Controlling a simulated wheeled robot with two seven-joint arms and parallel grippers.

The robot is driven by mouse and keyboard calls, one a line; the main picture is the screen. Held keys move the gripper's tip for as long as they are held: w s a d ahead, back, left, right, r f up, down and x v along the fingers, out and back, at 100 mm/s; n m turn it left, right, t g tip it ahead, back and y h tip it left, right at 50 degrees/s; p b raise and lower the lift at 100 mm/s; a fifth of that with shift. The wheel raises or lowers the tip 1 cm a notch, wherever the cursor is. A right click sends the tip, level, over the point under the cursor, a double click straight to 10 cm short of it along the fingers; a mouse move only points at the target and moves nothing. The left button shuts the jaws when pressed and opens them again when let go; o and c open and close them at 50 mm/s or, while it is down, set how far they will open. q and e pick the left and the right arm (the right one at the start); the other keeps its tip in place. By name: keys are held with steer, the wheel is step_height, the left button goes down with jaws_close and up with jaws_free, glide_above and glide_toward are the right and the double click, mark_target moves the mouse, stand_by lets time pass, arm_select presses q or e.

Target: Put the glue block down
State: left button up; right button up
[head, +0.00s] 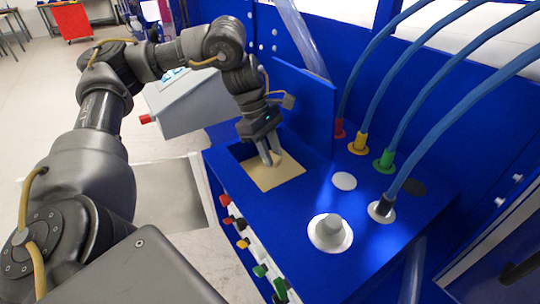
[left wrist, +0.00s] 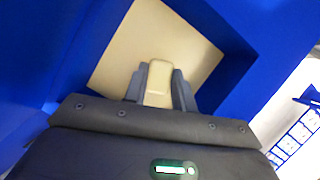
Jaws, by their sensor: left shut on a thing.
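My left gripper (head: 270,159) reaches down into a square opening in the blue machine top (head: 300,215). In the left wrist view its two grey fingers (left wrist: 160,90) are shut on the glue block, a small beige block (left wrist: 159,76) with a rounded end. A flat beige surface (head: 282,180) forms the bottom of the opening and also shows behind the block in the left wrist view (left wrist: 165,35). I cannot tell whether the block touches it. My right gripper is not in view.
A blue upright panel (head: 305,105) stands right behind the opening. Thick blue hoses (head: 400,75) rise from coloured fittings at the right. A round silver knob (head: 330,232) sits nearer on the top. Coloured buttons (head: 242,243) line the front edge. A grey control box (head: 190,103) stands behind.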

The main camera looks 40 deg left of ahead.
arm_select(q)
steer(key=shift+a+f, duration=0.1)
steer(key=shift+f, duration=0.85)
steer(key=shift+f, duration=0.1)
steer(key=shift+f+b, duration=0.45)
steer(key=shift+f, duration=0.1)
steer(key=o, duration=0.6)
steer(key=shift+r, duration=0.1)
steer(key=o, duration=0.3)
steer(key=shift+o, duration=0.2)
